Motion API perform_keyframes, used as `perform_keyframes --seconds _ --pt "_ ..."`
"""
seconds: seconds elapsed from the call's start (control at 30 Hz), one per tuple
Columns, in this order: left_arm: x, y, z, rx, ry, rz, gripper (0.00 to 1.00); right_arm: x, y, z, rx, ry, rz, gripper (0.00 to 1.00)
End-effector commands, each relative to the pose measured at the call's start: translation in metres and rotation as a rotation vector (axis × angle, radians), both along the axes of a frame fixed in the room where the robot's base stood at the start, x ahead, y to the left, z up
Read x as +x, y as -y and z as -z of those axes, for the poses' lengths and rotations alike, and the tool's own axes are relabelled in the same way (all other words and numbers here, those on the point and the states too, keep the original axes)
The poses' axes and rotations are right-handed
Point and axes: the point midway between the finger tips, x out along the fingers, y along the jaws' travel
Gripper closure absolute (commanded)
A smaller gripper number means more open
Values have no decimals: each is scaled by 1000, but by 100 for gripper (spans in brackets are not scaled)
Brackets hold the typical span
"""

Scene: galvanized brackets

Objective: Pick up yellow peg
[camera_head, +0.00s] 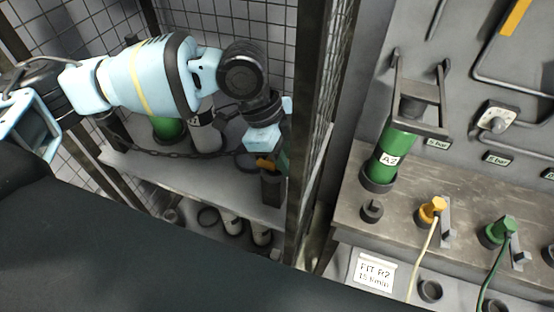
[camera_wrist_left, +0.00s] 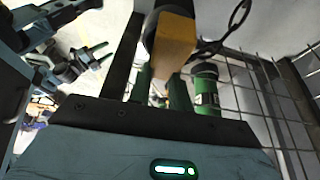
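The yellow peg (camera_head: 433,208) stands on the bench at the right of the head view, with a pale cord hanging from it. My left gripper (camera_head: 270,185) points down inside the mesh cage, well left of the peg, with a cage post between them. An orange block (camera_wrist_left: 175,45) shows in front of the gripper body in the left wrist view. I cannot tell whether it is part of the gripper or something held, and the fingertips are unclear.
A green peg (camera_head: 499,231) with a green cord stands right of the yellow one. A green cylinder marked A2 (camera_head: 391,158) stands in a bracket behind. The cage post (camera_head: 305,130) separates bench and cage. Inside the cage are a green cylinder (camera_head: 168,128) and a chain.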

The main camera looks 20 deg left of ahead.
Motion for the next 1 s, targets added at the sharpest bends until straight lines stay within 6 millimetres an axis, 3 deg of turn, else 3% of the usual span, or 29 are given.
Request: perform_keyframes --seconds 0.13,0.53,0.8,1.0 --pt "0 0 0 0 0 0 100 0 0 0 0 0 0 51" --pt "0 0 -5 -2 1 1 100 0 0 0 0 -1 1 51" --pt "0 1 -37 -3 5 3 100 -1 -1 2 4 -4 4 51" --pt "-31 -2 -39 -1 4 5 100 2 -2 -2 5 5 6 51"
